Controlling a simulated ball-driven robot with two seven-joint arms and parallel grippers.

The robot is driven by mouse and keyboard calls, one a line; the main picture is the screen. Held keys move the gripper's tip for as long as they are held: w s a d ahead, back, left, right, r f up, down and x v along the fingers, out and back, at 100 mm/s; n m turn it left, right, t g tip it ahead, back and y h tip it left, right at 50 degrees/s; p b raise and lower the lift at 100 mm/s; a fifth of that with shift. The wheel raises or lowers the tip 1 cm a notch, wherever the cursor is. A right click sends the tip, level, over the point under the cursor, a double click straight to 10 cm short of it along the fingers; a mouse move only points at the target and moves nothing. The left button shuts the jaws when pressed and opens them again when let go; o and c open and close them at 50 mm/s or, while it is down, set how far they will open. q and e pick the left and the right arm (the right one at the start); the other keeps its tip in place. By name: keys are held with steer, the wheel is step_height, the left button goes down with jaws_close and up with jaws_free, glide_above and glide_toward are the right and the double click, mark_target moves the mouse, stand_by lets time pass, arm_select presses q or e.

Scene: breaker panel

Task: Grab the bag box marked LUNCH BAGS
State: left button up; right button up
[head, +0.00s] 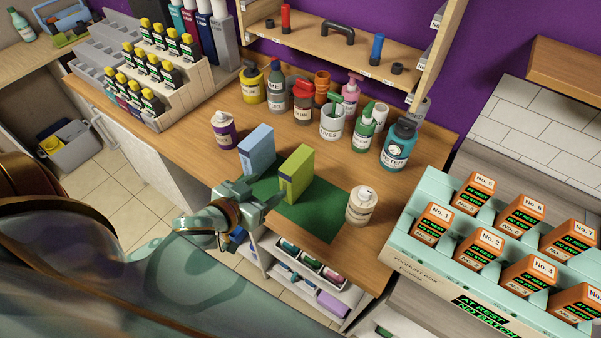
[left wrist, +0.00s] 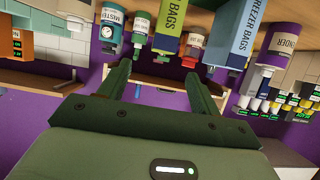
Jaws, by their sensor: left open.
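A lime-green bag box (head: 296,173) stands upright on a dark green mat (head: 318,218) on the wooden counter. In the left wrist view the green box (left wrist: 173,30) shows a label ending in "BAGS"; its first word is cut off. A light blue bag box (head: 257,150) stands behind and left of it; the blue box (left wrist: 231,38) reads "FREEZER BAGS" in the left wrist view. My left gripper (head: 262,199) is open and empty, just in front of the green box at the counter's front edge. Its two fingers (left wrist: 163,82) are spread, with the green box beyond them. My right gripper is out of view.
A purple-labelled container (head: 223,130) stands left of the boxes and a white jar (head: 361,206) to the right. Several bottles and cups, including a teal bottle (head: 398,145), line the back. A tray of orange boxes (head: 480,255) is at right. Open shelves lie below the counter edge.

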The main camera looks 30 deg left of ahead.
mark_target(291, 165)
arm_select(q)
steer(key=x, duration=0.8)
steer(key=shift+w+d+b, duration=0.1)
steer(key=shift+w+b, duration=0.1)
steer(key=shift+b, duration=0.1)
steer(key=x, duration=0.6)
steer(key=shift+w+a+r, duration=0.1)
steer(key=shift+a+r, duration=0.15)
steer(key=shift+a, duration=0.15)
steer(key=shift+r, duration=0.1)
jaws_close()
